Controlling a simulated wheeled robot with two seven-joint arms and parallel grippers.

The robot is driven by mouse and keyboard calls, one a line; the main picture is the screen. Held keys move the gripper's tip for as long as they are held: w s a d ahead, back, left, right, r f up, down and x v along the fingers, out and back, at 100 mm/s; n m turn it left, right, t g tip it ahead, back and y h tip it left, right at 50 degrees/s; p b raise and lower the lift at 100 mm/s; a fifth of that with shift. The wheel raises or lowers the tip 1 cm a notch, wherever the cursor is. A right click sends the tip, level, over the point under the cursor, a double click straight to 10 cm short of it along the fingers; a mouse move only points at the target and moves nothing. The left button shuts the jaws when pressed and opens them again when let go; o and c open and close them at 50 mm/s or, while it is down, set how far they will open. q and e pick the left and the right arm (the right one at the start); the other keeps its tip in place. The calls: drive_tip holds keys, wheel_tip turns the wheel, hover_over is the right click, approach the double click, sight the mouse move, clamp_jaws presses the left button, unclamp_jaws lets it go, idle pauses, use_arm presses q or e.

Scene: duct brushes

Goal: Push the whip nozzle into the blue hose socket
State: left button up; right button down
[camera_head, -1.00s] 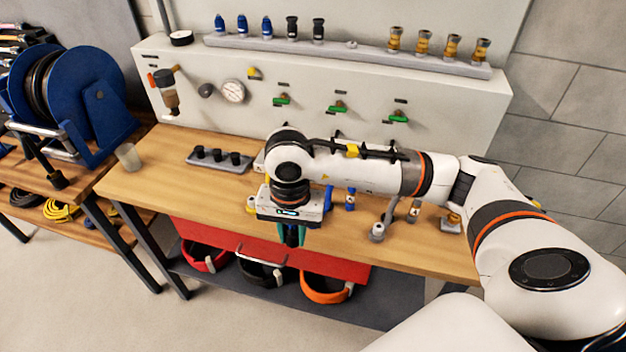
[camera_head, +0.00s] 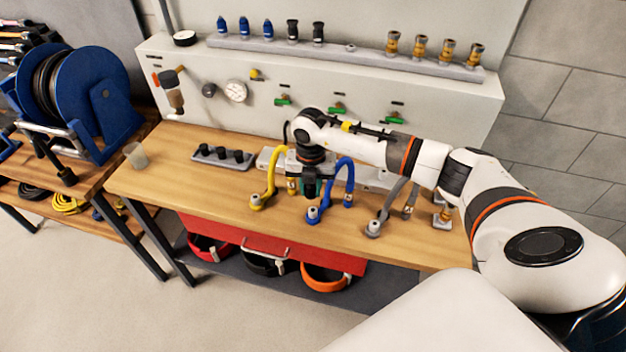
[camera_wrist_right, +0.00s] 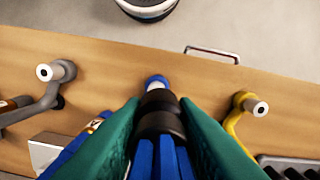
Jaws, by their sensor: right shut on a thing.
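My right gripper (camera_head: 309,187) points down over the bench, just behind and above the blue hose socket (camera_head: 312,214). In the right wrist view its teal fingers (camera_wrist_right: 160,106) are shut on the whip nozzle (camera_wrist_right: 160,122), which has a black collar and a blue body. The blue hose socket also shows in the right wrist view (camera_wrist_right: 154,80), just beyond the nozzle's tip and partly hidden by it. I cannot tell whether the two touch. The socket ends a curved blue hose (camera_head: 346,172) on the bench. My left gripper is not in view.
A yellow hose (camera_head: 270,176) stands left of the gripper and a grey hose (camera_head: 388,208) right of it. A small rack with black pieces (camera_head: 222,158) sits at the left. Behind is a panel with valves; a shelf rail (camera_head: 350,57) above holds several nozzles. The bench (camera_head: 160,184) is clear at its left front.

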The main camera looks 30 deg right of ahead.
sight(313, 210)
drive_tip(key=shift+w+d+f+m, duration=0.15)
drive_tip(key=shift+d+m, duration=0.3)
drive_tip(key=shift+m, duration=0.65)
drive_tip(key=shift+f, duration=0.15)
drive_tip(key=shift+f+b, duration=2.1)
drive_tip(key=shift+f, duration=0.65)
drive_tip(key=shift+f+b, duration=0.4)
drive_tip(key=shift+f, duration=0.05)
drive_tip(key=c, duration=1.1)
unclamp_jaws()
wheel_tip(313, 210, up, 12)
drive_tip(key=b, duration=0.2)
drive_tip(key=shift+b, duration=0.3)
